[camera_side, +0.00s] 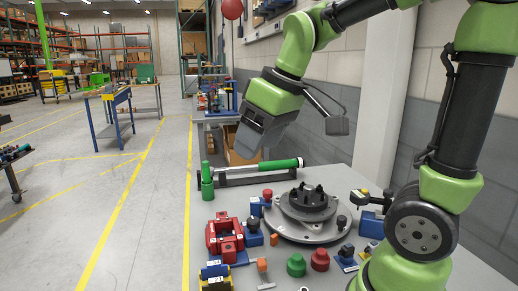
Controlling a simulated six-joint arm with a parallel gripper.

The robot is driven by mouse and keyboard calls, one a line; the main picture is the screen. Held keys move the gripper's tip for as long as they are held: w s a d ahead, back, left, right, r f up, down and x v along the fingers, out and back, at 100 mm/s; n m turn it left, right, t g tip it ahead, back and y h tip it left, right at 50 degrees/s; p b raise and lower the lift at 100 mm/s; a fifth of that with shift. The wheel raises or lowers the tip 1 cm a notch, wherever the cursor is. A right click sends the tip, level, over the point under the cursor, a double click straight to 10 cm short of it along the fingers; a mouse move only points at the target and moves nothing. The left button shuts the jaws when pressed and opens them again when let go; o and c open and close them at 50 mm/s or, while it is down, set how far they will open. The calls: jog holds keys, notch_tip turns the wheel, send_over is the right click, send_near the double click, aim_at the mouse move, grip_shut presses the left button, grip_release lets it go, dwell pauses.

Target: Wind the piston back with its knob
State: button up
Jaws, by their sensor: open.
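A red caliper-like block (225,238) sits at the front left of the grey table. I cannot make out a piston in it. Small knob-like parts stand nearby: a green one (296,265), a red one (320,260) and a dark one on a blue block (253,228). I cannot tell which knob belongs to the piston. My gripper (246,152) is open, high above the back left of the table, tilted down and left. It touches none of these parts. Its fingers overlap in this view, and nothing shows between them.
A round grey disc with a black hub (308,203) stands mid-table. Behind it a long green-handled bar (270,165) lies on a rack, beside an upright green cylinder (207,181). Blue blocks stand at the right (371,225). A wall borders the right; open floor lies left.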

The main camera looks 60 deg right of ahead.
jog(key=w+d+f+n+g, duration=0.2)
jog(key=w+d+f, duration=0.4)
jog(key=n+g, duration=0.3)
send_near(253, 220)
jog(key=shift+h, duration=0.4)
jog(key=f, duration=0.9)
jog(key=shift+s+a+f, duration=0.15)
jog(key=shift+a+f, duration=0.15)
jog(key=shift+f, duration=0.05)
jog(key=c, duration=0.9)
jog(key=m, duration=0.4)
jog(key=shift+m, duration=0.4)
jog(key=o, duration=0.9)
jog(key=shift+a, duration=0.1)
